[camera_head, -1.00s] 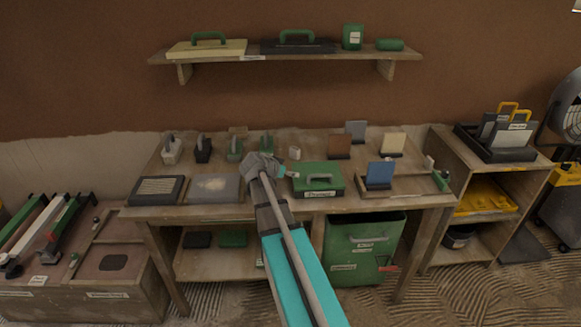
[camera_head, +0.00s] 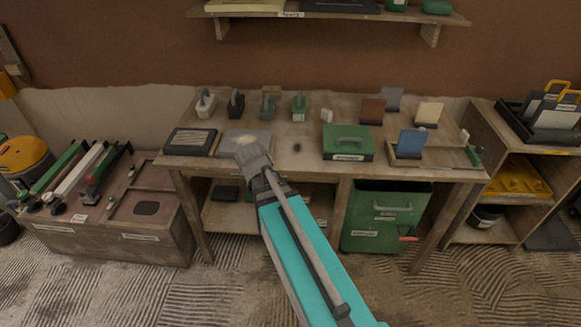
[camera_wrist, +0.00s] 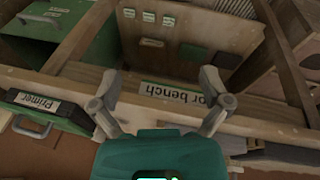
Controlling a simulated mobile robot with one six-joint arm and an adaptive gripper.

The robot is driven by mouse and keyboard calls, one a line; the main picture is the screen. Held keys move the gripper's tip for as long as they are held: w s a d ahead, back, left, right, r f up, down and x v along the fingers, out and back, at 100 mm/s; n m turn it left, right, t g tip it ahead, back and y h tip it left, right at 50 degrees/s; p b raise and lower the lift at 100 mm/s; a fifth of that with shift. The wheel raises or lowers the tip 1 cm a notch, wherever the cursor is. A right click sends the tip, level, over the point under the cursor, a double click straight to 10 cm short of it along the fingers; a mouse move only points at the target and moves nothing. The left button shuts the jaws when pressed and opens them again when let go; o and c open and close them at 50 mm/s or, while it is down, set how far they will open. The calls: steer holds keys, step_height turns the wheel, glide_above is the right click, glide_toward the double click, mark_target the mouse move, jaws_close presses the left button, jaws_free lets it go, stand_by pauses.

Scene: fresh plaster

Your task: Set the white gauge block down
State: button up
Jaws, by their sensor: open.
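My gripper (camera_head: 247,148) is in front of the grey board, left of the Primer case and apart from the white block. In the wrist view my gripper (camera_wrist: 160,80) is open, with nothing between its fingers. Behind them is the bench's front edge with a label; no white block shows there.
Several handled tools line the back left. A blue plate (camera_head: 411,144) stands to the right.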

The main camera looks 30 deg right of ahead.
steer(key=s+a+n+g+y, duration=0.1)
steer(key=s+a+n+y, duration=0.2)
steer(key=a, duration=0.6)
steer(key=s+n, duration=0.1)
steer(key=s, duration=0.1)
steer(key=shift+s+f, duration=0.35)
